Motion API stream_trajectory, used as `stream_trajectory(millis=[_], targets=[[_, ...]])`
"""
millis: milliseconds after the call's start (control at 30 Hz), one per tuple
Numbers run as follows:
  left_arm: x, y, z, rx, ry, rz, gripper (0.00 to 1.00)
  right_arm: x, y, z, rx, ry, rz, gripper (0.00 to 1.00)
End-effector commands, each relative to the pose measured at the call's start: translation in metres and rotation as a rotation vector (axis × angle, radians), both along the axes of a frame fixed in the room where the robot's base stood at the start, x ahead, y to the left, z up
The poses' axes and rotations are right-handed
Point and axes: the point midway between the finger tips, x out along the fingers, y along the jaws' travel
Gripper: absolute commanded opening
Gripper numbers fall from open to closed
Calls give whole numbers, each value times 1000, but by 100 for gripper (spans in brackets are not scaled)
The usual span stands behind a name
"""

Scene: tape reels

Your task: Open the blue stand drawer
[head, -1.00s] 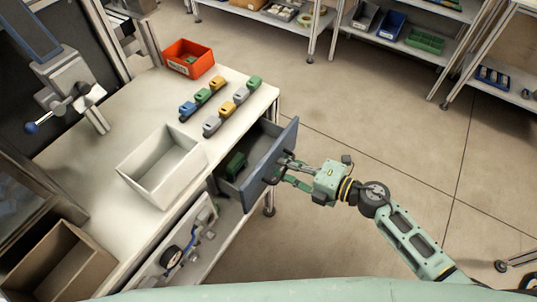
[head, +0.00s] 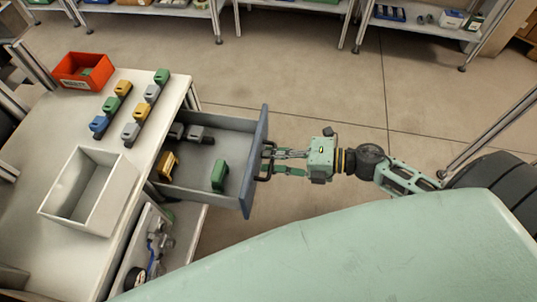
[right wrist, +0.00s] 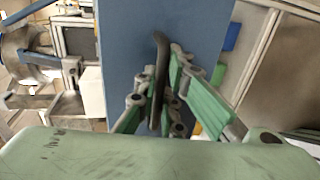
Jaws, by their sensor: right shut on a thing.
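The blue-fronted stand drawer (head: 258,150) is pulled well out from under the worktop in the head view. Inside it lie a green reel piece (head: 219,175), a yellow one (head: 168,164) and grey ones (head: 201,135) near the back. My right gripper (head: 271,162) is at the outer side of the drawer front, shut on its dark handle (head: 263,164). In the right wrist view the fingers close around the dark handle (right wrist: 160,65) against the blue front panel (right wrist: 125,40). My left gripper is not in view.
On the white worktop (head: 48,128) stand an empty white bin (head: 112,205), an orange bin (head: 82,70) and two rows of small coloured blocks (head: 131,131). Shelving (head: 170,10) runs along the back. The floor (head: 330,90) right of the drawer is open.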

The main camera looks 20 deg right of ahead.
Motion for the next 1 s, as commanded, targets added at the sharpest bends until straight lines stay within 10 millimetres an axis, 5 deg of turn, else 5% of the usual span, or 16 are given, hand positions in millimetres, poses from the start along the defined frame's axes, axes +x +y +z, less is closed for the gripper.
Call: stream_trajectory(millis=[167,200,300,667,1000], targets=[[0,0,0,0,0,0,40,0,0,0,-1,-1,0,0],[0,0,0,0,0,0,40,0,0,0,-1,-1,0,10],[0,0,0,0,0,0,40,0,0,0,-1,-1,0,17],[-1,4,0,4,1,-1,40,-3,-3,0,0,1,0,17],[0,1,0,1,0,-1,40,-40,-53,12,-3,6,-1,17]])
